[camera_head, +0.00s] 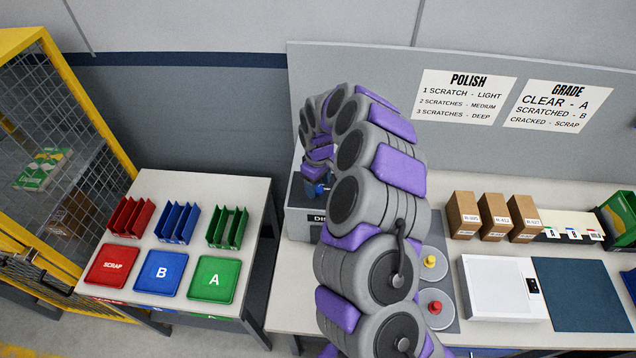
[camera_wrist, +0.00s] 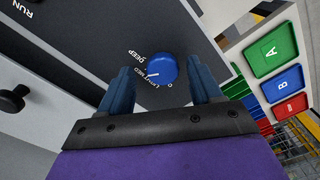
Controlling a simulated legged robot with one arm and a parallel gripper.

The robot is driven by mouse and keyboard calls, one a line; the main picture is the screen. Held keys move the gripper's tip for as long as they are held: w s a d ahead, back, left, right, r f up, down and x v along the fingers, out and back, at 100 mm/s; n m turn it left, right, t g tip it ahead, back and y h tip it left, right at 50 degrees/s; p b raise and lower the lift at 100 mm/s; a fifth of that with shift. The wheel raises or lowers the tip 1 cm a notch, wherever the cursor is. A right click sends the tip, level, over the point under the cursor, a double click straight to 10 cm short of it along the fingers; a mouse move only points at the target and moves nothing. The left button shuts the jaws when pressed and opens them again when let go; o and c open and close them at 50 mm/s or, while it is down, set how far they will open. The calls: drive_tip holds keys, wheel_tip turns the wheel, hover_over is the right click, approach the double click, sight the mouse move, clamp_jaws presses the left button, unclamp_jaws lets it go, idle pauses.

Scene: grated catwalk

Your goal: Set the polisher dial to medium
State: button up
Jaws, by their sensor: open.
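The polisher dial is a round blue knob (camera_wrist: 162,69) on a dark grey panel (camera_wrist: 105,38) in the wrist view. Labels DEEP, MED and LIGHT show along its left and lower-left side, with an O below. Its short white mark points left and slightly down, towards the labels; I cannot tell exactly which one. My gripper (camera_wrist: 159,72) is open, with one blue finger on each side of the dial. I cannot tell whether either finger touches it. In the head view my gripper (camera_head: 317,187) is small and partly hidden by my arm, at the grey machine.
A black knob (camera_wrist: 13,99) and a RUN label are on the machine at the left of the wrist view. Wall signs include a POLISH sign (camera_head: 464,96). A side table holds red, blue and green trays (camera_head: 213,279). Boxes (camera_head: 494,217) and a white scale (camera_head: 497,291) stand right of my arm.

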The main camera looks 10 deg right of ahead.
drive_tip(key=shift+a+f, duration=0.2)
drive_tip(key=shift+a, duration=0.05)
